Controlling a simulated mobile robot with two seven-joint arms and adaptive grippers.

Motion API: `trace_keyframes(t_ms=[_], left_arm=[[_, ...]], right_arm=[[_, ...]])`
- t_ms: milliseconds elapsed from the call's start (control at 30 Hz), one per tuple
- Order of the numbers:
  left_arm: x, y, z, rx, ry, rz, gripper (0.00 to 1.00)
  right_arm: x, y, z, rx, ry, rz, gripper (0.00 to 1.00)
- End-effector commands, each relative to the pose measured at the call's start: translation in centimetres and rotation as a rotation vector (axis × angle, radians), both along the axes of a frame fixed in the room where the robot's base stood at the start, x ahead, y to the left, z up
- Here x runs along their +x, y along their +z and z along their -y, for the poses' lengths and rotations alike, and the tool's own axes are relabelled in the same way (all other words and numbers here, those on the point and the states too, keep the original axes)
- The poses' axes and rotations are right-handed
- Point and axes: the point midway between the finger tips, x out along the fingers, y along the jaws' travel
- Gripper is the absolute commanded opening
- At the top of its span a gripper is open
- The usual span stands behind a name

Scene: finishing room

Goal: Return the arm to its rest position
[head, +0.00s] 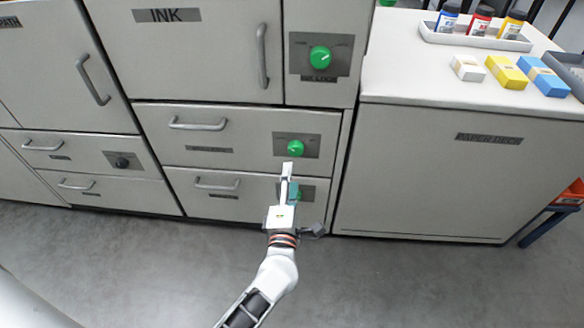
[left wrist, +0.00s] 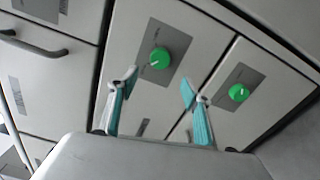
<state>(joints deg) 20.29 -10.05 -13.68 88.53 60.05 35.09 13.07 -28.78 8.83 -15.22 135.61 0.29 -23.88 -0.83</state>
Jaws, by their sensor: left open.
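My left gripper (head: 289,176) is in front of the lower drawers under the INK cabinet, its arm reaching up from the bottom of the head view. In the left wrist view its two teal-padded fingers (left wrist: 158,84) stand apart with nothing between them. A green knob (head: 295,148) on the upper drawer shows just above the fingertips. The lower drawer's green knob is mostly hidden behind the gripper in the head view. Two green knobs also show in the left wrist view, one (left wrist: 160,58) above and between the fingers and one (left wrist: 238,92) to their right. My right gripper is not in view.
The INK cabinet door (head: 200,50) and the drawers look closed. On the right, a white paper deck cabinet (head: 440,170) carries a tray (head: 470,39) of bottles and several small boxes. A blue stand (head: 540,228) is at the right edge. The grey floor in front is clear.

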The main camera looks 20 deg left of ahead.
Motion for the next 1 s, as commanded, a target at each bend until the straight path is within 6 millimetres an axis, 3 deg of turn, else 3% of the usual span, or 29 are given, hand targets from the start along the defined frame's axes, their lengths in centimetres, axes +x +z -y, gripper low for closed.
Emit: trace_keyframes(t_ms=[200, 767, 867, 1000], left_arm=[[-1.4, 0.0, 0.4, 0.0, 0.0, 0.001, 0.49], [-1.7, 0.1, 0.4, 0.019, -0.007, -0.001, 0.49], [-3.1, 0.7, 0.7, 0.134, -0.047, -0.006, 0.49], [-7.5, 2.4, 2.3, 0.5, -0.174, -0.022, 0.49]], right_arm=[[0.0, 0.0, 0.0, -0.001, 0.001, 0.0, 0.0], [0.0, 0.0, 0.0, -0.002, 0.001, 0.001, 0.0], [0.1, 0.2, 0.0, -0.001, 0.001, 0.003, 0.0], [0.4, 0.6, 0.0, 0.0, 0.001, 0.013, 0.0]])
